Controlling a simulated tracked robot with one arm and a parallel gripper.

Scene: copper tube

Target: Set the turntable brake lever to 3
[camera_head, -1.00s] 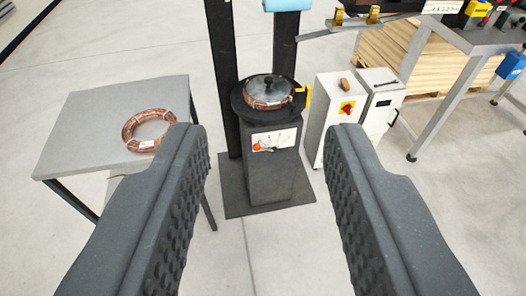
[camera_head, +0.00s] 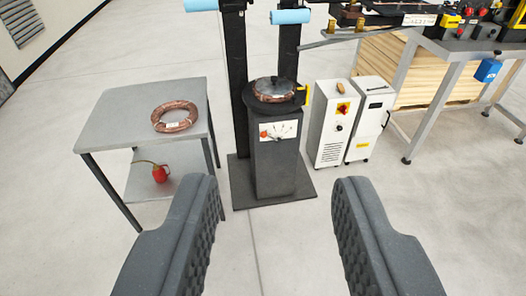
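The turntable (camera_head: 274,97) is a dark round plate on a black pedestal (camera_head: 276,168), with a copper coil (camera_head: 273,91) on it. A white scale panel (camera_head: 281,131) is on the front of the pedestal near its top. The brake lever (camera_head: 264,134) appears to be the part with the red-orange knob at the panel's left; its exact setting is too small to read. My gripper (camera_head: 278,185) is open and empty, its two dark ribbed fingers wide apart in the foreground, apart from the pedestal.
A grey table (camera_head: 130,128) with a copper coil (camera_head: 175,116) stands left; a red object (camera_head: 160,173) is on its lower shelf. White cabinets (camera_head: 331,125) stand right of the pedestal, with a grey workbench (camera_head: 428,100) beyond. The floor in front is clear.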

